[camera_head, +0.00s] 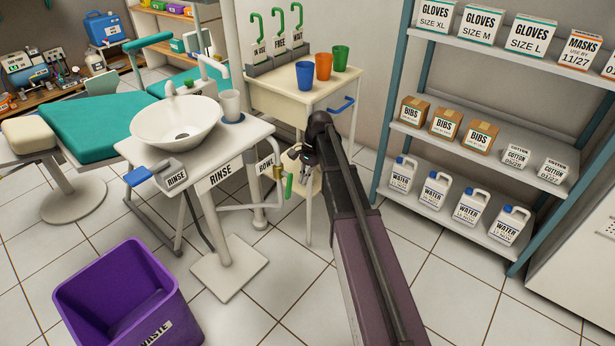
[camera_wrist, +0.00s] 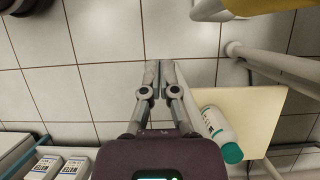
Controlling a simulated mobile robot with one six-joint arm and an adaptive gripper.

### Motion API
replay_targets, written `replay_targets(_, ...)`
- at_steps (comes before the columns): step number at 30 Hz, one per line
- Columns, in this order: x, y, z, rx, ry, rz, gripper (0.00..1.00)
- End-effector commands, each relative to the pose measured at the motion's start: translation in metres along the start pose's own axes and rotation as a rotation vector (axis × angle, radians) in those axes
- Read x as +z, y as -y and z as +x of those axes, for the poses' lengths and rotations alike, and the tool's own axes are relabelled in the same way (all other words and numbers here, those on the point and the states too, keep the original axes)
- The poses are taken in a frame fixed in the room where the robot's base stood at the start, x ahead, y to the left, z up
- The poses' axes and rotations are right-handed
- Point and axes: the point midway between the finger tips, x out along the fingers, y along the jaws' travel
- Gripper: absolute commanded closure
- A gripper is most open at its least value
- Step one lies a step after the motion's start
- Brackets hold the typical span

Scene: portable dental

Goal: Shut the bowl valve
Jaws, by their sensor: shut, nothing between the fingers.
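The bowl valve's white label reading BOWL (camera_head: 265,166) is beside the rinse stand in the head view. A green upright handle (camera_head: 289,186) is just right of it, at the end of a pale bent pipe (camera_head: 250,207). My gripper (camera_head: 298,154) is near the label, slightly above and right of the handle, partly hidden by my arm. I cannot tell whether it touches anything. In the wrist view my gripper (camera_wrist: 165,66) has its fingers together, empty, over the tiled floor. The valve is not clearly identifiable there.
A cart (camera_head: 290,101) with cups stands behind my arm. In the wrist view a white bottle (camera_wrist: 216,124) with a green cap is right of my fingers. The rinse valve has a blue handle (camera_head: 136,174). A purple waste bin (camera_head: 165,270) and stocked shelves (camera_head: 455,230) flank open floor.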

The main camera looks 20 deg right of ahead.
Motion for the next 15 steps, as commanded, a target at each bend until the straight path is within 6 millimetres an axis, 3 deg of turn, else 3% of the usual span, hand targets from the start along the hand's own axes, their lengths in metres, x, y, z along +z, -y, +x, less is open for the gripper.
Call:
replay_targets(6,0.028,-0.001,0.006,0.001,0.0,0.0,1.0)
replay_targets(15,0.039,0.0,0.009,0.0,0.0,0.0,1.0)
